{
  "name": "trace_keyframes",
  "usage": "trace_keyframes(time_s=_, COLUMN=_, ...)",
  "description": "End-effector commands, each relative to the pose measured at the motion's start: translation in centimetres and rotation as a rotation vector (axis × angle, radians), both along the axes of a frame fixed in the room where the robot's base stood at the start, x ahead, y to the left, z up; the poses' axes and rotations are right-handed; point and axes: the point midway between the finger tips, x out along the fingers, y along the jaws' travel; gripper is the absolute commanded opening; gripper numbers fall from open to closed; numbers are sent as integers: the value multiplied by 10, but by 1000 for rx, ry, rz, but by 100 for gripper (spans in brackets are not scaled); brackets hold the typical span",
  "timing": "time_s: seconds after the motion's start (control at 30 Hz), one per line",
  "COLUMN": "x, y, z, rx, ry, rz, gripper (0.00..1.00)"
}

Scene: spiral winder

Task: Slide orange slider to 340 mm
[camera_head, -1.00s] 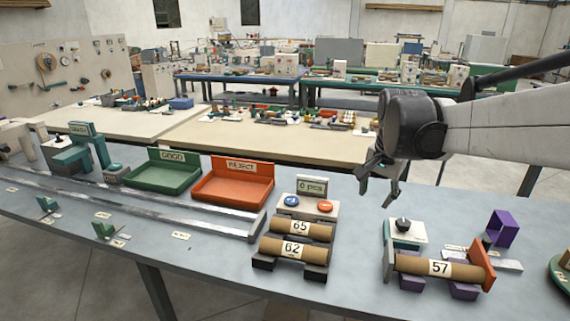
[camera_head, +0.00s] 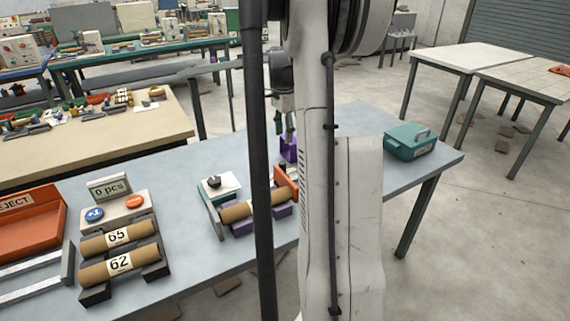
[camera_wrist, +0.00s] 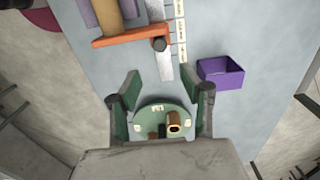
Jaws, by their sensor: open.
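The orange slider (camera_wrist: 128,36) is an orange crossbar with a dark round knob on a metal rail (camera_wrist: 163,66), with a strip of small white labels (camera_wrist: 180,32) beside it. Its scale reading is too small to read. In the head view the slider (camera_head: 285,180) stands at the right end of the cardboard tube (camera_head: 243,208), partly hidden by my arm. The tube's end (camera_wrist: 110,14) shows at the top of the wrist view. My gripper (camera_wrist: 169,88) is open and empty, its fingers apart below the slider in the wrist view. In the head view my arm partly hides it.
A purple box (camera_wrist: 221,74) stands right of the rail. A round green base (camera_wrist: 150,118) with a short brown tube shows between my fingers. A teal case (camera_head: 409,142) sits at the table's right end. Tubes 65 and 62 lie on a rack (camera_head: 97,293) at left.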

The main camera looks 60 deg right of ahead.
Motion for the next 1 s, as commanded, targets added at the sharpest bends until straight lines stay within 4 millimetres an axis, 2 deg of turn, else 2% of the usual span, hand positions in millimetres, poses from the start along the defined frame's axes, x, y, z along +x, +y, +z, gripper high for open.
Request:
trace_keyframes(time_s=0.17, x=1, y=0, z=-24, rx=0, ry=0, rz=2, gripper=40)
trace_keyframes(time_s=0.6, x=1, y=1, z=-104, rx=-1, ry=0, rz=4, gripper=40)
trace_keyframes(time_s=0.8, x=1, y=1, z=-125, rx=0, ry=-1, rz=4, gripper=40)
trace_keyframes(time_s=1.0, x=1, y=1, z=-132, rx=-1, ry=0, rz=4, gripper=40)
